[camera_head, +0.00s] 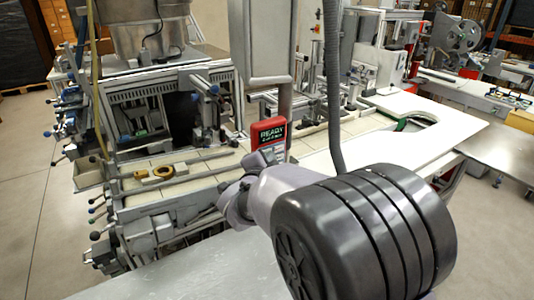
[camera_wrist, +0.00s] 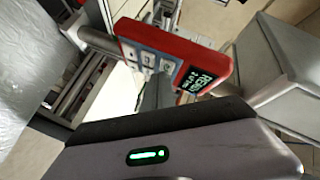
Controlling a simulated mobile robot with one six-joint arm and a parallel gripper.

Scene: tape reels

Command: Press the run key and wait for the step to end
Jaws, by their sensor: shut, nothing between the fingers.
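The red control box (camera_head: 268,132) is mounted on a grey post above the bench. Its dark screen shows green text that reads READY, with a smaller line under it. In the wrist view the red box (camera_wrist: 205,55) lies tilted, with grey keys (camera_wrist: 148,58) beside the lit screen. I cannot read the key labels, so I cannot tell which one is the run key. My gripper (camera_wrist: 157,88) is shut and empty, its grey fingers right in front of the key area. I cannot tell whether they touch a key.
The grey post (camera_head: 285,105) and a large grey panel (camera_head: 268,38) stand close to the box. A metal tabletop (camera_head: 185,270) is in front.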

